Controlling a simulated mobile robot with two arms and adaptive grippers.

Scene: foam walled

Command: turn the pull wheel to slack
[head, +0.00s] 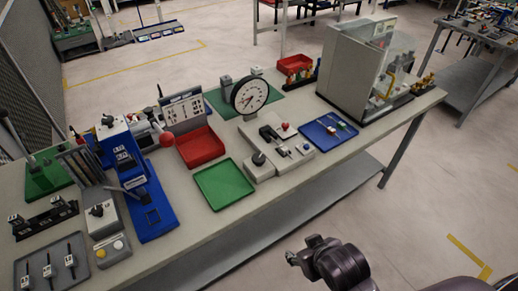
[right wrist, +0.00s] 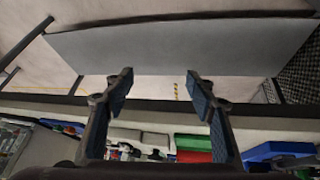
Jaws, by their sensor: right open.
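A grey pull fixture (head: 262,168) stands near the front edge of the bench in the head view, with a round white dial (head: 250,95) behind it. A black round knob (head: 258,158) on its left end looks like the pull wheel; its turn position is too small to read. A black clamp and a small red knob (head: 285,126) are on the fixture. My right gripper (head: 291,258) is in front of the bench, apart from the wheel. In the right wrist view its two fingers (right wrist: 160,85) are spread, with nothing between them. My left gripper is not in view.
A green tray (head: 224,185) lies left of the fixture and a blue tray (head: 328,131) with small tools right of it. A red bin (head: 200,147) and a grey-white cabinet (head: 350,65) stand farther back. Floor in front of the bench is clear.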

